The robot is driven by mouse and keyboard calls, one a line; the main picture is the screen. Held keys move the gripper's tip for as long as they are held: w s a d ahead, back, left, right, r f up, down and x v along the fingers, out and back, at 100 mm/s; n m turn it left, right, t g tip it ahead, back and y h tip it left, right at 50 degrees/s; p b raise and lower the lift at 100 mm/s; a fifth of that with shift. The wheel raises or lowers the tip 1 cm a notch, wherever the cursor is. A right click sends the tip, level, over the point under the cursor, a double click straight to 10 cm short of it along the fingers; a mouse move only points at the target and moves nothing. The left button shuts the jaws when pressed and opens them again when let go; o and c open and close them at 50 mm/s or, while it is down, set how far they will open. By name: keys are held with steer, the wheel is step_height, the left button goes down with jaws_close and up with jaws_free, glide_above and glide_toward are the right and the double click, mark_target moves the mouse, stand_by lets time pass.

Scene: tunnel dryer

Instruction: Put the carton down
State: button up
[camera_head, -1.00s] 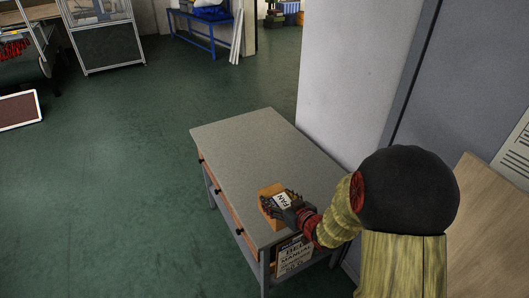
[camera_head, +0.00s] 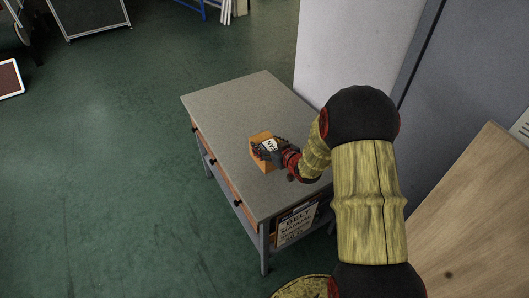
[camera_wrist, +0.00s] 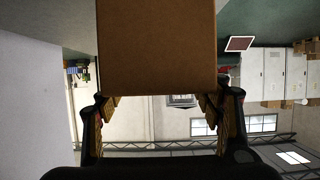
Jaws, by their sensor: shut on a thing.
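The carton (camera_head: 258,137) is a small orange-brown box with a white label that reads partly as FAN. In the head view it appears over the middle of the grey top of the workbench (camera_head: 225,110). I cannot tell whether its underside touches the top. My gripper (camera_head: 273,152) is shut on the carton, reaching it from the right side of the picture. In the wrist view the carton's plain brown face (camera_wrist: 157,50) fills the upper middle, with the fingers on both sides of its lower end. The fingertips are partly hidden.
The bench top around the carton is clear. The bench has orange drawers with dark knobs, and a BELT MANUAL sign (camera_head: 298,222) below. A pale wall (camera_head: 350,45) and a grey panel (camera_head: 450,90) stand behind and to the right. Green floor is open at the left.

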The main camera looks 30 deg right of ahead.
steer(key=w+f, duration=0.2)
steer(key=f, duration=0.1)
steer(key=shift+w+d+b, duration=0.35)
steer(key=shift+d, duration=0.05)
steer(key=shift+w+f, duration=0.3)
steer(key=shift+f, duration=0.15)
steer(key=shift+f+b, duration=0.45)
steer(key=shift+f, duration=0.9)
steer(key=shift+f, duration=0.15)
steer(key=o, duration=1.8)
steer(key=shift+s+f, duration=0.1)
steer(key=shift+o, duration=0.3)
